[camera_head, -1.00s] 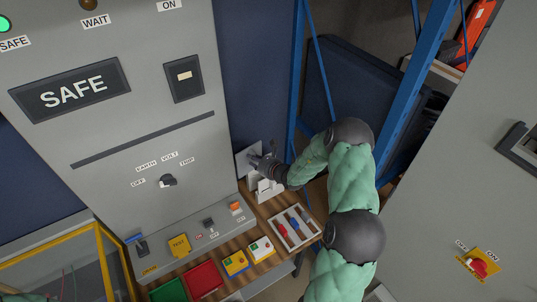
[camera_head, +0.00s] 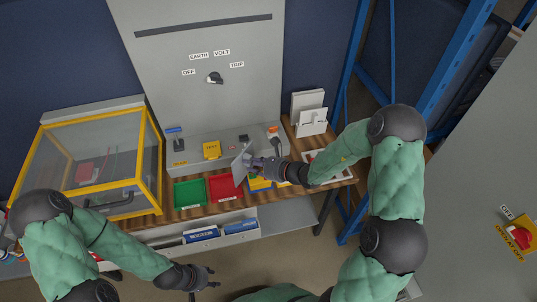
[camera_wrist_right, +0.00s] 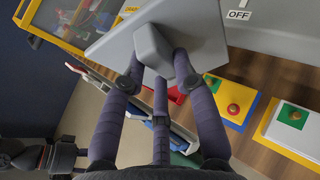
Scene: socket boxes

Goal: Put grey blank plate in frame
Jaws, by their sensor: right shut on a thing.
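My right gripper (camera_head: 256,164) is shut on the grey blank plate (camera_head: 239,160), which is tilted and held above the bench near the red tray. In the right wrist view the fingers close on a block-shaped grip on the back of the plate (camera_wrist_right: 204,34). My left gripper (camera_head: 203,278) is empty at the lower left, in front of the bench, with its fingers apart. I cannot make out the frame for certain in the current views.
A green tray (camera_head: 190,193) and a red tray (camera_head: 222,187) lie on the wooden bench. A yellow-edged clear enclosure (camera_head: 154,160) stands at left. A white holder (camera_head: 312,129) stands at the back right, near a blue rack (camera_head: 448,61). The floor in front is open.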

